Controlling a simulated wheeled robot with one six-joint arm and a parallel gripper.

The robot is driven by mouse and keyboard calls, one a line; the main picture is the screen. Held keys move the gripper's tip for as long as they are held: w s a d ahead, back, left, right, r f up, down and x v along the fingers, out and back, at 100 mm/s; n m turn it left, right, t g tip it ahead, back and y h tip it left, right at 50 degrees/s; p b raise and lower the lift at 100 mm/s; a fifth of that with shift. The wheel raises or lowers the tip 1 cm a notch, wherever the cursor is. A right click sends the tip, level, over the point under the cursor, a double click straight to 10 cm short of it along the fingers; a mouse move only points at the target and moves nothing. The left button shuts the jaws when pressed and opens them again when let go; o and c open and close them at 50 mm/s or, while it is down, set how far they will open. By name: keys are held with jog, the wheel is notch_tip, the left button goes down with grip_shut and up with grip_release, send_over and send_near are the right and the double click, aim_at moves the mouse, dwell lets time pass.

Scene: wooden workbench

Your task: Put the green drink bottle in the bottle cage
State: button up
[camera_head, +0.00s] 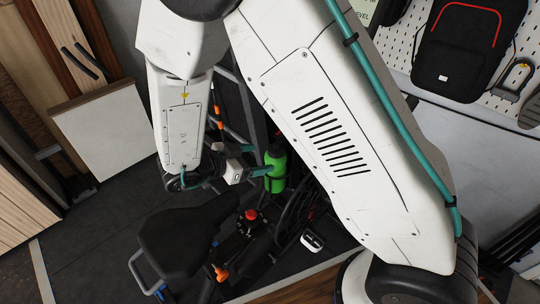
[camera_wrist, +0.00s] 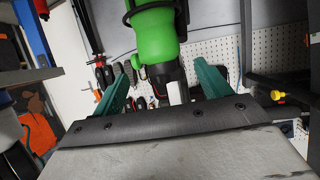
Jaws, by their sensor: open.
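The green drink bottle (camera_head: 275,172) stands close to upright beside the bicycle, right of my gripper (camera_head: 260,171). In the wrist view, the bottle (camera_wrist: 155,36) shows large beyond my gripper (camera_wrist: 162,78), with its dark neck and cap lying in line with the gap between my teal fingers. The fingers are apart and do not visibly press on the bottle. A black loop (camera_wrist: 128,17) curves around the bottle at the top of the wrist view; it looks like part of the bottle cage. The rest of the cage is hidden or too dark to make out.
A black bicycle saddle (camera_head: 180,238) is in front, left of the bottle. My white arm covers much of the right side. A pegboard (camera_wrist: 275,50) with tools lies beyond the bottle. Dark floor (camera_head: 100,235) is clear at the left.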

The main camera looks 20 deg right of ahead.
jog(key=w+a+r+n+t+y, duration=0.2)
jog(key=w+r+t+y, duration=0.1)
jog(key=w+r+y, duration=0.25)
jog(key=w+a+r+n+t+y, duration=0.1)
jog(key=w+a+r+t+y, duration=0.25)
jog(key=w+r, duration=0.25)
notch_tip(320, 180, up, 8)
jog(key=s+n+t+y, duration=0.1)
jog(key=n+y, duration=0.3)
jog(key=y, duration=0.1)
jog(key=s+d+r+n+g+y, duration=0.2)
jog(key=s+n, duration=0.2)
jog(key=s, duration=0.4)
jog(key=s+d+r+n+g+y, duration=0.1)
jog(key=s+d+r+n+g, duration=0.2)
jog(key=s, duration=0.5)
jog(key=s+d+f+g+h, duration=0.1)
jog(key=s+d+g+h, duration=0.1)
jog(key=s+d, duration=0.3)
jog(key=s+d+f+n+g+h, duration=0.1)
jog(key=s+d, duration=0.5)
jog(key=s, duration=0.6)
jog(key=shift+d+g+h, duration=0.2)
jog(key=shift+g+h, duration=0.3)
jog(key=shift+g, duration=0.15)
jog(key=shift+w, duration=0.1)
